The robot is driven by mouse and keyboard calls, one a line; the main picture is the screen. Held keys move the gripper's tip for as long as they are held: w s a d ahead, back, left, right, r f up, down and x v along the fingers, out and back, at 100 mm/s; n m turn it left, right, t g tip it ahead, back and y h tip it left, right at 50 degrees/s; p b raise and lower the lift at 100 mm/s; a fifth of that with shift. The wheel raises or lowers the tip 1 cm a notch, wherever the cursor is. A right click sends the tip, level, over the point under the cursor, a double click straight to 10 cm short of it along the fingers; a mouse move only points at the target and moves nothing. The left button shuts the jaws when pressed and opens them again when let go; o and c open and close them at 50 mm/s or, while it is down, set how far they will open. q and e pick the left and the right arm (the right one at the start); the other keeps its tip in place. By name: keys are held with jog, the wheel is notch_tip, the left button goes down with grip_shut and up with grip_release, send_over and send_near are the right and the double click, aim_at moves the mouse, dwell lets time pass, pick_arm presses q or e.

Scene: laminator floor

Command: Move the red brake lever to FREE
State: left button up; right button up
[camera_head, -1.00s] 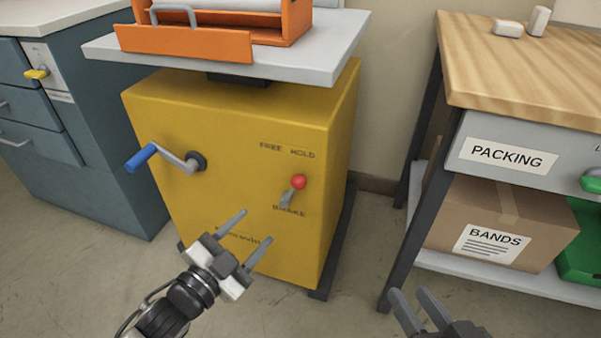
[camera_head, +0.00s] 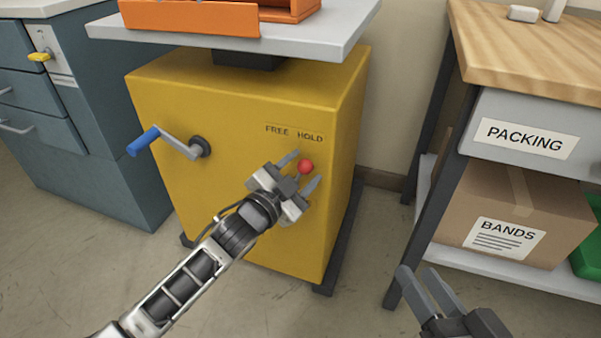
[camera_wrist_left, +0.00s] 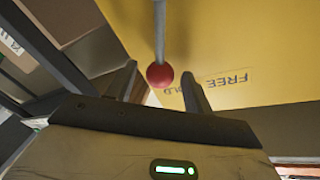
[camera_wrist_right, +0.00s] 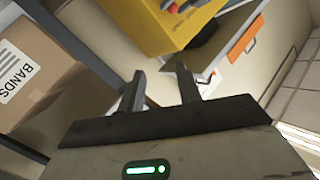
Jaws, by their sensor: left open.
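The brake lever has a red ball knob (camera_head: 306,166) on a grey stem, on the front of the yellow cabinet (camera_head: 185,100). The knob sits below the printed FREE and HOLD marks, nearer HOLD. My left gripper (camera_head: 300,172) is open, with one finger on each side of the knob in the head view. In the left wrist view the red knob (camera_wrist_left: 160,75) shows between the finger tips, with its stem leading away; whether a finger touches it I cannot tell. My right gripper (camera_head: 430,292) is open and empty, low at the right, away from the cabinet.
A crank with a blue handle (camera_head: 143,141) sticks out of the cabinet left of the lever. A grey top with an orange machine (camera_head: 190,18) is above. A workbench with a BANDS box (camera_head: 515,215) stands right. Blue drawers (camera_head: 85,130) stand left.

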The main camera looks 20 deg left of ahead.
jog(key=shift+r, duration=0.1)
pick_arm(q)
grip_shut()
